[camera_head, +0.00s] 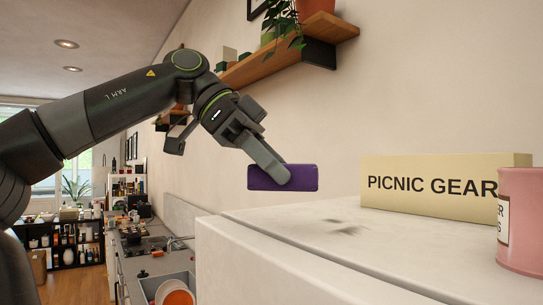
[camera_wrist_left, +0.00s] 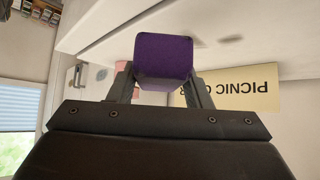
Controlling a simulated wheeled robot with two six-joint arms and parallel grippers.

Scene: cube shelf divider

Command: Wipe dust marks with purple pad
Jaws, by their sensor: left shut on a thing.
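My left gripper (camera_head: 275,172) is shut on the purple pad (camera_head: 306,178), which it holds in the air beside and above the left edge of the white cabinet top (camera_head: 290,222). The pad also shows between the fingers in the left wrist view (camera_wrist_left: 163,58). Grey dust marks (camera_head: 345,230) lie on the cabinet top, to the right of and below the pad in the head view; they show as dark smudges in the left wrist view (camera_wrist_left: 231,39). The pad looks clear of the surface. My right gripper is not in view.
A cream box labelled PICNIC GEAR (camera_head: 430,186) stands at the back of the cabinet top, with a pink canister (camera_head: 521,225) at its right. A wooden wall shelf (camera_head: 300,48) with a plant hangs above. The top around the marks is clear.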

